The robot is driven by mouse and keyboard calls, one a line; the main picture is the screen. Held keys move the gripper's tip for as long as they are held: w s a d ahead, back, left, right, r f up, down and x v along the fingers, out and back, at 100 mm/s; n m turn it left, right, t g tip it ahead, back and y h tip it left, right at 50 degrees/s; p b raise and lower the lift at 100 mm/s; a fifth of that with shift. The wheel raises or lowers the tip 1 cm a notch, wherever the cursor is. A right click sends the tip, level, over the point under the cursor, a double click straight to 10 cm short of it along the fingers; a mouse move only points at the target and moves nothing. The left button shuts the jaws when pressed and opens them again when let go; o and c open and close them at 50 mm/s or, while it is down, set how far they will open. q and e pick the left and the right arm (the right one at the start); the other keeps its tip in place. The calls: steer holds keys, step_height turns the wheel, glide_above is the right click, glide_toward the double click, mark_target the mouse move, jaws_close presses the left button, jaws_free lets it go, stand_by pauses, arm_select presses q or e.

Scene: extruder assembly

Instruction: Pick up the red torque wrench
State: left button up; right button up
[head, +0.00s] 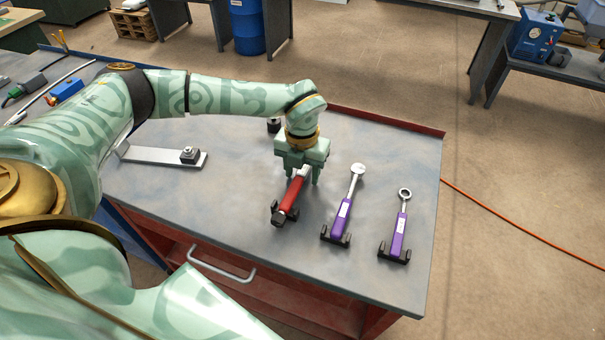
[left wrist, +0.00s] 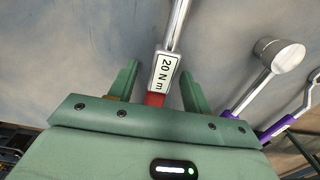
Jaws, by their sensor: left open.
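The red torque wrench (head: 290,196) lies on the workbench in the head view, its near end on a small black holder (head: 277,217). In the left wrist view its shaft with a white "20 N m" label (left wrist: 164,72) runs up between my fingers, with a bit of red handle below the label. My left gripper (head: 301,176) points down over the wrench's far part. Its two fingers in the left wrist view (left wrist: 157,85) stand apart, one on each side of the wrench, with gaps to it. My right gripper is not in view.
Two purple-handled tools, a ratchet (head: 344,208) and a ring wrench (head: 399,232), rest on black holders to the right. A flat metal bar with a dark block (head: 165,156) lies to the left. A red raised edge (head: 390,122) runs along the back.

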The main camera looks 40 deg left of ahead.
arm_select(q)
jaws_close()
steer(key=shift+r, duration=0.15)
